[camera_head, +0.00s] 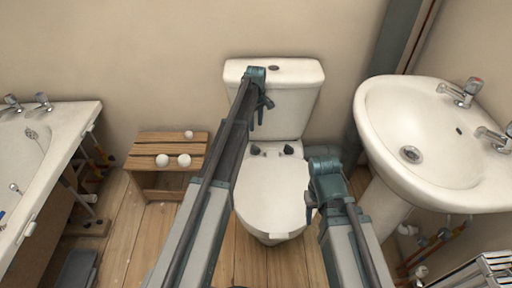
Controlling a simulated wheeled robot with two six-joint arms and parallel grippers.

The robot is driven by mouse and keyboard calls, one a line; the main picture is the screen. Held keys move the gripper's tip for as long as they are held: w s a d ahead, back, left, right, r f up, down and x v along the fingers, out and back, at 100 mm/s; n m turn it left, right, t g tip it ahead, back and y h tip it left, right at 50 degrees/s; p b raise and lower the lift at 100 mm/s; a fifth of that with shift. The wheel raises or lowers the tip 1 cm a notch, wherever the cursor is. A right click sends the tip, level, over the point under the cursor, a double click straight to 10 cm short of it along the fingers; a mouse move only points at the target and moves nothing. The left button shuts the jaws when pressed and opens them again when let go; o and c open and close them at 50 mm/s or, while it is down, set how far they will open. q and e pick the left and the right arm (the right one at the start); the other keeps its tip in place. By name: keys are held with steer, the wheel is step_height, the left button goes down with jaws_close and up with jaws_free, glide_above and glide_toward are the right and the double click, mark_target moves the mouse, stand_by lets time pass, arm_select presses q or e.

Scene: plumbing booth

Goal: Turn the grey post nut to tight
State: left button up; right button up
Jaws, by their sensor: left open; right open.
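The white toilet has its bowl and closed lid (271,196) in the middle, with its cistern (290,95) behind. Two small dark grey pieces, one left (254,150) and one right (289,150), stand at the back of the lid. I cannot tell a grey post nut for certain in this view. My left gripper (262,111) is open and appears in front of the cistern, above the left dark piece. My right gripper (311,199) is open beside the lid's right edge. Neither holds anything visible. My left arm hides part of the toilet's left side.
A wooden slatted stool (146,149) with white balls (184,160) on it stands left of the toilet. A bath (62,128) is at the far left. A pedestal basin (440,185) is at the right, with pipes below. A metal rack (485,272) is at the lower right.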

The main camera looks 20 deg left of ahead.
mark_target(256, 147)
arm_select(q)
step_height(256, 147, down, 13)
steer(key=b, duration=1.2)
steer(key=shift+f+b, duration=0.15)
steer(key=shift+b, duration=0.2)
jaws_close()
